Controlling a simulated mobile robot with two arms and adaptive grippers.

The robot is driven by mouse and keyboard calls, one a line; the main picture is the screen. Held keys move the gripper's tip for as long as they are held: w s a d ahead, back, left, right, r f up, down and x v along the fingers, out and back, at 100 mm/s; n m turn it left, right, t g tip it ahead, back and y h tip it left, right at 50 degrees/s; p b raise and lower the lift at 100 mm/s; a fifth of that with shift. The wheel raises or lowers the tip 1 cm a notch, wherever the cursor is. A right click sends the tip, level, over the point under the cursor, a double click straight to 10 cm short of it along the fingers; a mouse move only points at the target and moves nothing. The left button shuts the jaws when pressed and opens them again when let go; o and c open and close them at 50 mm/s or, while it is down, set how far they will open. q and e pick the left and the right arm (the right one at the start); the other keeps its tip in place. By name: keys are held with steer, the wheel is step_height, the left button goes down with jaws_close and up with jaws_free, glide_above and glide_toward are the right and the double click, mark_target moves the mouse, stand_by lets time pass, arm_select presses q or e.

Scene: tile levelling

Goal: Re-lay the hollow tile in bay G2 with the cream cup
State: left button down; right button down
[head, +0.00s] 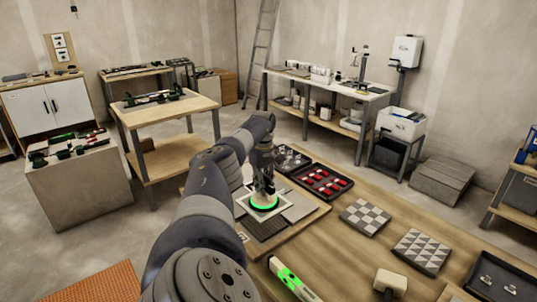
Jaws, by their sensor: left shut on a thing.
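My left gripper (263,184) reaches down over the tile board at the near middle of the table. It is shut on a pale, cream-looking cup (263,198) with a glowing green ring at its base. The cup sits over a light square tile (244,205) among grey and dark tiles on the board (317,215). I cannot tell whether the cup touches the tile. Bay labels are not readable, and my arm hides the left part of the board. My right gripper is not in view.
Right of the board are a black tray with red pieces (322,182), a checkered tile panel (366,216) and a triangle-patterned panel (421,250). A pale device with a green light (290,280) and a cream-headed tool (390,282) lie at the front. Bare wood (340,255) lies between them.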

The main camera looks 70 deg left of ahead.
mark_target(263, 199)
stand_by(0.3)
arm_select(q)
steer(key=shift+f+b, duration=1.4)
steer(key=shift+f, duration=0.4)
steer(key=shift+f+b, duration=0.3)
steer(key=shift+f, duration=0.05)
steer(key=shift+f, duration=0.25)
steer(key=shift+f+b, duration=0.85)
steer(key=shift+b, duration=0.1)
steer(key=shift+f+b, duration=0.45)
steer(key=shift+f, duration=0.05)
steer(key=shift+f+b, duration=0.9)
steer(key=shift+f, duration=0.1)
stand_by(0.4)
